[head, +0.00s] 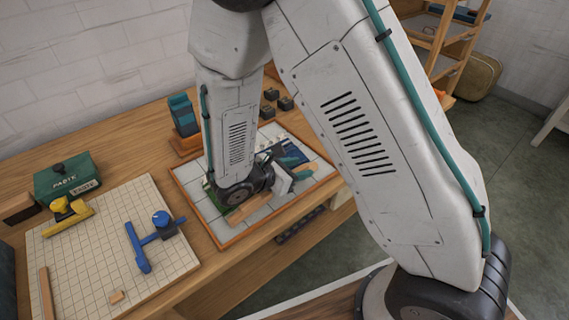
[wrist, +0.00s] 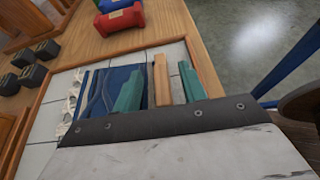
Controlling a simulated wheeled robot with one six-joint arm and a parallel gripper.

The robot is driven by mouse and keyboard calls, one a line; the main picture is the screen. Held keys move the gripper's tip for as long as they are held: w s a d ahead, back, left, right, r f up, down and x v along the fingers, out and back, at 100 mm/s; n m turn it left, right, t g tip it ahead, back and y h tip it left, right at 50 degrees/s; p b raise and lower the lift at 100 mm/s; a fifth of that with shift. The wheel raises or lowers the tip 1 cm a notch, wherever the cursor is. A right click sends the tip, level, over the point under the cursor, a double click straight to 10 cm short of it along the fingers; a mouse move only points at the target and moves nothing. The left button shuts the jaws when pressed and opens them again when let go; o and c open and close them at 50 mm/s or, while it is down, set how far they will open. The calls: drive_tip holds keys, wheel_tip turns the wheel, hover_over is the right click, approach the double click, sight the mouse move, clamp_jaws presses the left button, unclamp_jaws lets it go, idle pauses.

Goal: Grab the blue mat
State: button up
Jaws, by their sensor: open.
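The blue mat (wrist: 97,88) is a dark blue cloth with white fringe along its left edge. It lies on a white tiled tray (wrist: 50,120) with a wooden rim. In the head view, part of the mat (head: 299,151) shows just beyond my gripper (head: 297,168). My gripper is low over the tray, open, its teal fingers apart. In the wrist view, my gripper (wrist: 160,82) has its left finger over the mat's right part and its right finger over bare tiles. The mat's near part is hidden behind my gripper's body.
A wooden strip (wrist: 161,78) lies on the tray between my fingers in the wrist view. Red (wrist: 120,20) and blue objects stand beyond the rim. Several dark blocks (wrist: 36,74) stand at left. A gridded board (head: 95,255) holds yellow and blue tools.

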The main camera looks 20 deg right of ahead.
clamp_jaws()
drive_tip(key=shift+r, duration=0.2)
